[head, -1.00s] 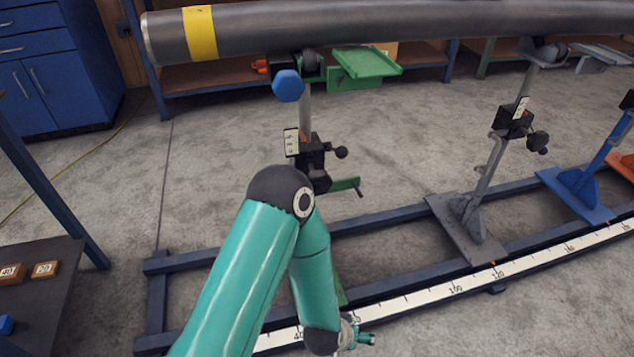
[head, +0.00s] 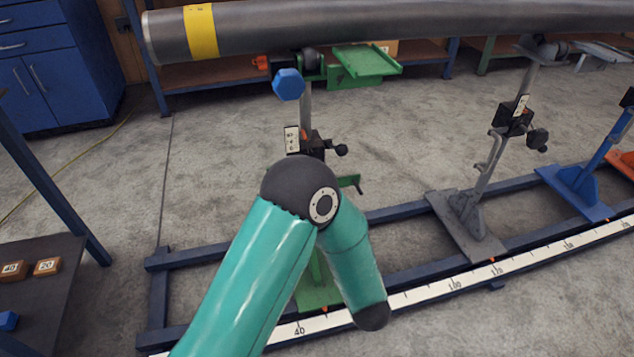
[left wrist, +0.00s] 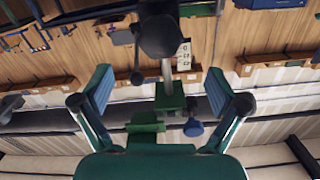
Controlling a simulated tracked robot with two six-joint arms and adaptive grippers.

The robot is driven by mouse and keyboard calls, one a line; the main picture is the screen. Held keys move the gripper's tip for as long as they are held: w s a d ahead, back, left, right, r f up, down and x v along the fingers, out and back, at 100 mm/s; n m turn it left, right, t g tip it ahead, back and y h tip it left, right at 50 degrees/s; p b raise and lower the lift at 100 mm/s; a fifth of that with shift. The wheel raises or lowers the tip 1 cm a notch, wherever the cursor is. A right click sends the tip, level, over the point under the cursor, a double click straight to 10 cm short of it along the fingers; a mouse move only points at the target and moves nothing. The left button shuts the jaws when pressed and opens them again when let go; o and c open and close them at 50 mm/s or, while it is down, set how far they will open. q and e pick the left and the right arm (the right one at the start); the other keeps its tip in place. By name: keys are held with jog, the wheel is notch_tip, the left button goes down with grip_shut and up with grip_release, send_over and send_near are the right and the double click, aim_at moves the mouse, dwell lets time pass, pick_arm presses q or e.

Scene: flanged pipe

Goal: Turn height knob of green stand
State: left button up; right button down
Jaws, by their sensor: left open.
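The green stand (head: 318,285) stands under the left end of the grey pipe, its base partly hidden by my left arm. Its post carries a black clamp block (head: 312,143) with a white label and a small black knob (head: 341,149) to the right. A blue hexagonal knob (head: 288,84) sits near the stand's green top plate (head: 365,62). My right gripper is not seen.
The grey pipe (head: 350,27) with a yellow band runs across the top. A grey stand (head: 472,225) and a blue stand (head: 585,185) stand farther right on blue rails with a white scale (head: 440,291). A dark table (head: 40,310) is at the lower left.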

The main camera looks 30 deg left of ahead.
pick_arm(q)
jog(key=b+x, duration=0.1)
jog(key=x, duration=1)
jog(key=shift+w+a, duration=0.15)
jog(key=shift+w, duration=0.05)
jog(key=shift+c, duration=0.2)
jog(key=c, duration=1.1)
jog(key=shift+a, duration=0.2)
jog(key=shift+d, duration=0.15)
